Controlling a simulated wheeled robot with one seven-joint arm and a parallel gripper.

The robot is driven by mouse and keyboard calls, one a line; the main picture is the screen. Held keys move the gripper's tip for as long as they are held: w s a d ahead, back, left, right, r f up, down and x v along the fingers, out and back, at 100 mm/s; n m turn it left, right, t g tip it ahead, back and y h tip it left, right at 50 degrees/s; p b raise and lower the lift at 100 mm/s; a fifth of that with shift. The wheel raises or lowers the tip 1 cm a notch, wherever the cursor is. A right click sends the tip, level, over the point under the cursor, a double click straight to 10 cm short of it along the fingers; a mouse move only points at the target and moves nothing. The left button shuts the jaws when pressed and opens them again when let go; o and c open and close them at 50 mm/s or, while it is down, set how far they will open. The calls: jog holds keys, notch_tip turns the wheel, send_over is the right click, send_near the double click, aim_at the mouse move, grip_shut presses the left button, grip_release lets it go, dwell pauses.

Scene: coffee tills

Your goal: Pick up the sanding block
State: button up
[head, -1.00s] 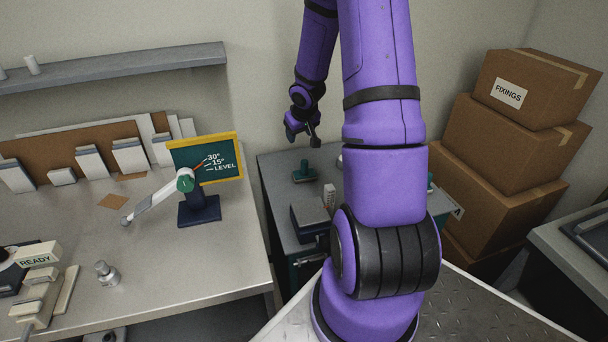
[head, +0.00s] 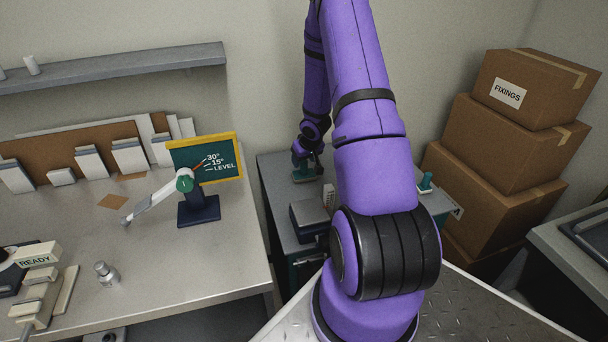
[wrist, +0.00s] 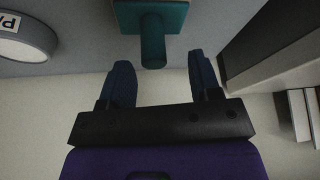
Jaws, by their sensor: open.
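The sanding block is, as far as I can tell, the teal block with a round upright handle (head: 304,175) on the grey cabinet top, at the back left of it. It also shows at the top of the wrist view (wrist: 152,38). My gripper (head: 309,163) is right above it in the head view and partly covers it. In the wrist view my gripper (wrist: 160,68) is open. The end of the handle shows between its two fingertips, with a gap on each side. The gripper is not closed on anything.
A dark box (head: 308,220) stands near the cabinet's front. A second teal item (head: 425,184) is at the cabinet's right. A round, white-faced thing (wrist: 22,38) lies left in the wrist view. The workbench (head: 225,260) with an angle sign (head: 211,160) is left; cardboard boxes (head: 510,140) are right.

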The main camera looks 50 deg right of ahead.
aim_at(303, 165)
jog(key=shift+d+x, duration=0.15)
jog(key=shift+x, duration=1.1)
jog(key=shift+d+x, duration=0.15)
jog(key=shift+x, duration=1.1)
jog(key=shift+s, duration=0.15)
jog(key=c, duration=1)
jog(key=shift+r, duration=0.15)
notch_tip(303, 165, up, 10)
jog(key=shift+f, duration=0.15)
